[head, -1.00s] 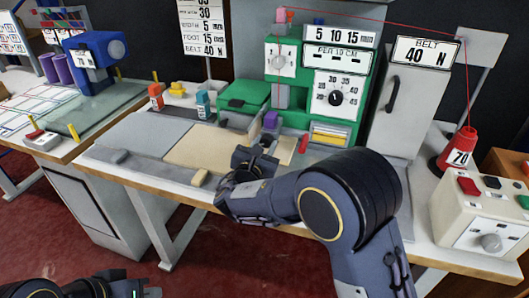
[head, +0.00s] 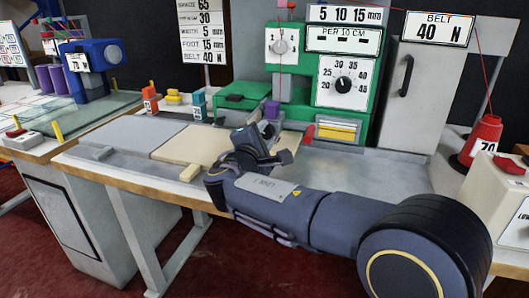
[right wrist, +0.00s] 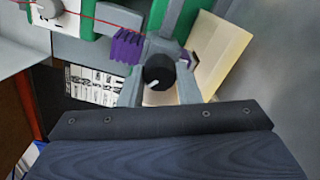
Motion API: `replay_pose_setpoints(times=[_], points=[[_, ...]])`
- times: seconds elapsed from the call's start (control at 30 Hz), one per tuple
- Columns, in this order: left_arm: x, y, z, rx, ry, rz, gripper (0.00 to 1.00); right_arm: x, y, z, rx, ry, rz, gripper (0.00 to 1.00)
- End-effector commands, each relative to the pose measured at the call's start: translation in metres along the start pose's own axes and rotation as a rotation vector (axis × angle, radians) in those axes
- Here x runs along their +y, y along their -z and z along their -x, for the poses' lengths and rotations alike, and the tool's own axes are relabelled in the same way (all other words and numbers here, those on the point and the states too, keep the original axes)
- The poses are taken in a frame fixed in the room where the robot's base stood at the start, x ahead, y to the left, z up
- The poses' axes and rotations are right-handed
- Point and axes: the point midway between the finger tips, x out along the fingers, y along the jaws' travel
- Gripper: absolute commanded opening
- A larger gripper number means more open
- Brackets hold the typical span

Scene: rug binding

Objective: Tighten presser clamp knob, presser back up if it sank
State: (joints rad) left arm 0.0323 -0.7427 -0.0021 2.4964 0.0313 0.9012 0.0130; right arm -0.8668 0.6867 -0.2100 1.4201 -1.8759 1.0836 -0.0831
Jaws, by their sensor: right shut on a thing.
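The green machine (head: 371,62) stands at the back of the bench. A purple block (head: 271,110) shows at its head, just behind my right gripper (head: 265,143). In the right wrist view a black round knob (right wrist: 158,72) with a white mark sits between the two grey fingers of my right gripper (right wrist: 159,88), which is shut on it. Ribbed purple pieces (right wrist: 126,46) show beside the fingers there. In the head view the knob is hidden by the gripper. I cannot tell the presser's height. My left gripper is out of view.
A cream piece (head: 186,145) lies flat on the bench left of my right gripper. A red cone marked 70 (head: 482,141) and a control box (head: 497,190) stand at the right. A red thread runs overhead.

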Motion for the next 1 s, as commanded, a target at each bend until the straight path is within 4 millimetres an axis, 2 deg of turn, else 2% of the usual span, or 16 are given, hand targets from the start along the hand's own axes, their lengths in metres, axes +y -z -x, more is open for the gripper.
replay_pose_setpoints(times=[0.03,0.1,0.5,1.0], points=[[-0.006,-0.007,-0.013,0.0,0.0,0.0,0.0,-0.007,0.003,0.0,-0.001,0.001,-0.047,0.07],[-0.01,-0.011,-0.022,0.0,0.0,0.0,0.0,-0.007,0.003,0.0,-0.001,0.0,-0.113,0.07],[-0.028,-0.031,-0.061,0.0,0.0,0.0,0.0,-0.004,0.002,0.001,0.0,0.001,-0.492,0.07],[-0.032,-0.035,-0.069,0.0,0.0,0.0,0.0,0.0,0.0,0.0,-0.001,0.003,-0.858,0.07]])
